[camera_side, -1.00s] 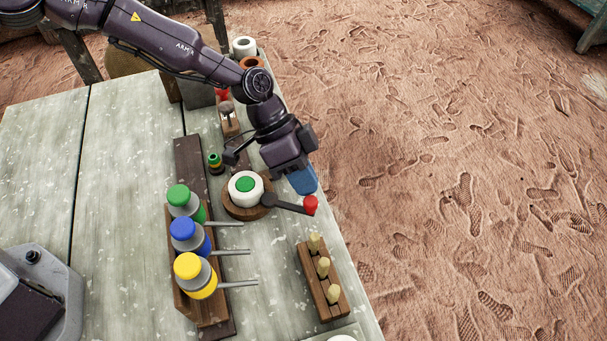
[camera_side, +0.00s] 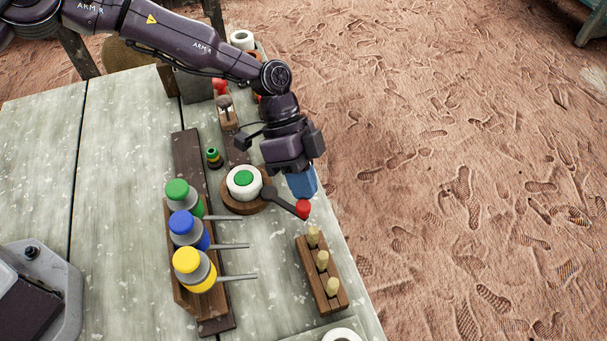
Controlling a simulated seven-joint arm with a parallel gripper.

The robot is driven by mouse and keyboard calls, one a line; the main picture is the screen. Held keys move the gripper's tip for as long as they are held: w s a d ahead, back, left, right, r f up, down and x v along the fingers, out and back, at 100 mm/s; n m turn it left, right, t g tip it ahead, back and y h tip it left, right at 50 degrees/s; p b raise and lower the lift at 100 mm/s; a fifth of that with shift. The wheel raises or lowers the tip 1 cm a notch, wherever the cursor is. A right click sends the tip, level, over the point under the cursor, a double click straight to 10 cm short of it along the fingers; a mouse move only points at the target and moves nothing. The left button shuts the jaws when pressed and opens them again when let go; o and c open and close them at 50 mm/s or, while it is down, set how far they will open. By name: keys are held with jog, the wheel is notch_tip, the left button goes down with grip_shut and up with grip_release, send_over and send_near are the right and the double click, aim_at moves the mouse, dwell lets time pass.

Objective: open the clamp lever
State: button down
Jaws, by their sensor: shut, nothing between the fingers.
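The clamp lever (camera_side: 279,199) is a dark arm with a red knob (camera_side: 303,209) at its end. It points right and toward the front from a round wooden base (camera_side: 238,208). A white ring with a green centre (camera_side: 244,178) sits on that base. My gripper (camera_side: 302,184) is shut and empty, with its blue fingers pointing down just behind the red knob. The fingers are very near the lever's end; I cannot tell whether they touch it.
Green, blue and yellow bottles (camera_side: 192,268) with thin spouts stand in a wooden rack left of the clamp. A wooden block with three pale pegs (camera_side: 322,261) stands in front. A small dark green-topped bottle (camera_side: 214,158) stands behind. The table's right edge is close by.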

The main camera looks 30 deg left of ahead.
jog(key=s+m+g+y, duration=0.1)
jog(key=m, duration=0.1)
jog(key=s+m+y, duration=0.1)
jog(key=m, duration=0.1)
jog(key=shift+s+d+g, duration=0.15)
jog(key=shift+d+g, duration=0.05)
jog(key=shift+g, duration=0.2)
jog(key=shift+s+a+m+g+y, duration=0.15)
jog(key=shift+s+m+y, duration=0.25)
jog(key=shift+m, duration=0.4)
jog(key=shift+s+m+g+y, duration=0.3)
jog(key=shift+m+y, duration=0.2)
jog(key=shift+m, duration=0.3)
jog(key=shift+a, duration=0.1)
jog(key=v, duration=1)
